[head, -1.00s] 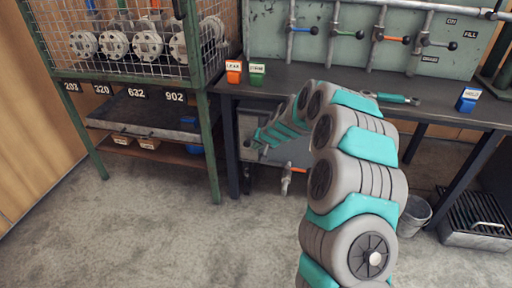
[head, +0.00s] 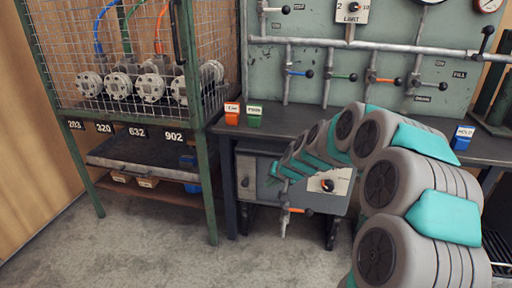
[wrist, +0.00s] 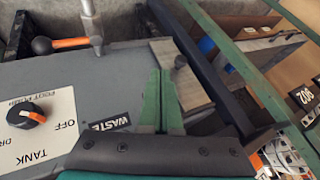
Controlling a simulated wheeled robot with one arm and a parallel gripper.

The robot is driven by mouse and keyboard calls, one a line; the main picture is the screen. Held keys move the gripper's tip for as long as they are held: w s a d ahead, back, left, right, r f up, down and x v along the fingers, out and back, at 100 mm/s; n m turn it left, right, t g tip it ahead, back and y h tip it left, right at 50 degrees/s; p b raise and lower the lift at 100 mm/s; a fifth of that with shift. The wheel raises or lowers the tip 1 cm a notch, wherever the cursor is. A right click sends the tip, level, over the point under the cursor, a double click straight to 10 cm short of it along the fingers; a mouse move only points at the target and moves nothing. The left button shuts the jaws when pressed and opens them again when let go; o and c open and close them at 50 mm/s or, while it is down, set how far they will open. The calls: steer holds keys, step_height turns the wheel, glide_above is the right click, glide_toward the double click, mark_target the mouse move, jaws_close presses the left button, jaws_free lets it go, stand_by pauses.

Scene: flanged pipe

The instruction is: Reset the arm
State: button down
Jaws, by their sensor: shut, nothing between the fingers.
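My arm (head: 400,180) reaches from the lower right of the head view toward the front of the workbench, bent in an arc. My gripper (head: 274,171) is at its far end, in front of a grey tank box (head: 255,200) under the bench. In the wrist view my gripper's green fingers (wrist: 162,100) are together and empty, over the box's grey surface beside a "WASTE" label (wrist: 108,122). I cannot tell whether they touch the box.
A dial (wrist: 27,116) and an orange-handled valve (wrist: 70,42) are close to the gripper. A green-framed mesh rack (head: 211,165) stands left. The workbench (head: 285,118) carries orange (head: 232,115), green (head: 254,117) and blue (head: 461,138) blocks. Floor at lower left is clear.

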steer(key=s+a+r+n+g+p, duration=0.1)
steer(key=s+a+r+g, duration=0.15)
steer(key=s, duration=0.65)
steer(key=s+a+r+n+g+p, duration=0.15)
steer(key=s+r, duration=0.25)
steer(key=s, duration=0.6)
steer(key=s+d+r+g+h, duration=0.1)
steer(key=s+d, duration=0.1)
steer(key=s, duration=0.8)
steer(key=s+d+r+g+h+p, duration=0.1)
steer(key=s+d+g, duration=0.1)
steer(key=s, duration=0.8)
steer(key=s+d+r+g+h+p, duration=0.1)
steer(key=s+d, duration=0.3)
steer(key=s, duration=0.6)
steer(key=shift+r+n+g, duration=0.3)
steer(key=shift+r+n, duration=0.1)
steer(key=shift+n, duration=0.05)
steer(key=shift+d, duration=0.1)
